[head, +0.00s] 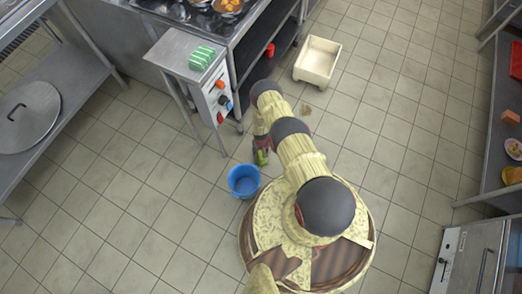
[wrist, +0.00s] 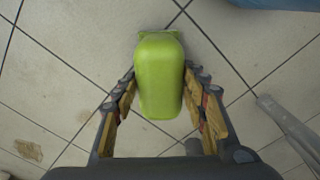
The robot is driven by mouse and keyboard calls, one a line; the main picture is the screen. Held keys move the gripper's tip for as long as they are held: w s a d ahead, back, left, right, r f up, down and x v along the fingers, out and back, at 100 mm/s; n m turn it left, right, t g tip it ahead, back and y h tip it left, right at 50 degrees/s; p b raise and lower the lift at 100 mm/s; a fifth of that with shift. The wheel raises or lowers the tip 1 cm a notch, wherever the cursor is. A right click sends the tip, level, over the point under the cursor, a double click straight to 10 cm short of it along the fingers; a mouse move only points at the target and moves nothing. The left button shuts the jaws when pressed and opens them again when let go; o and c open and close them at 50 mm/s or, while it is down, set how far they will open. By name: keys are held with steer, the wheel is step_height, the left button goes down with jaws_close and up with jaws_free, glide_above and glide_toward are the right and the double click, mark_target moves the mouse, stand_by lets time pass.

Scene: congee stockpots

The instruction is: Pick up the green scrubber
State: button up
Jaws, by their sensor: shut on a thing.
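The green scrubber (wrist: 159,77) is a rounded, bright yellow-green block in the middle of the wrist view. My gripper (wrist: 160,92) is shut on it, with a jaw against each side. Tiled floor shows below and around it. In the head view, my gripper (head: 261,152) hangs off the end of my arm, just above and right of a blue bucket. A small part of the green scrubber (head: 262,157) shows there between the fingers; the arm hides the rest.
The blue bucket (head: 243,181) stands on the floor close to my gripper. A steel side table (head: 174,50) holds a green striped block (head: 201,57). A cream bin (head: 317,61) stands by the black shelves. A steel shelf (head: 63,70) with a round lid (head: 29,117) is at left. Floor between is clear.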

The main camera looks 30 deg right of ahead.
step_height(320, 180, up, 3)
steer(key=shift+w+f+p, duration=0.1)
steer(key=shift+p, duration=0.55)
steer(key=s+r+p, duration=0.1)
steer(key=r, duration=0.1)
steer(key=s+d+r+p, duration=0.1)
steer(key=s+r+p, duration=0.1)
steer(key=s+r, duration=0.1)
steer(key=shift+d+r, duration=0.2)
steer(key=shift+r, duration=0.15)
steer(key=s+d+r+p, duration=0.3)
steer(key=s+r+p, duration=0.1)
steer(key=s, duration=0.5)
steer(key=shift+s+r, duration=0.2)
steer(key=shift+s, duration=0.05)
steer(key=o, duration=0.8)
steer(key=c, duration=0.4)
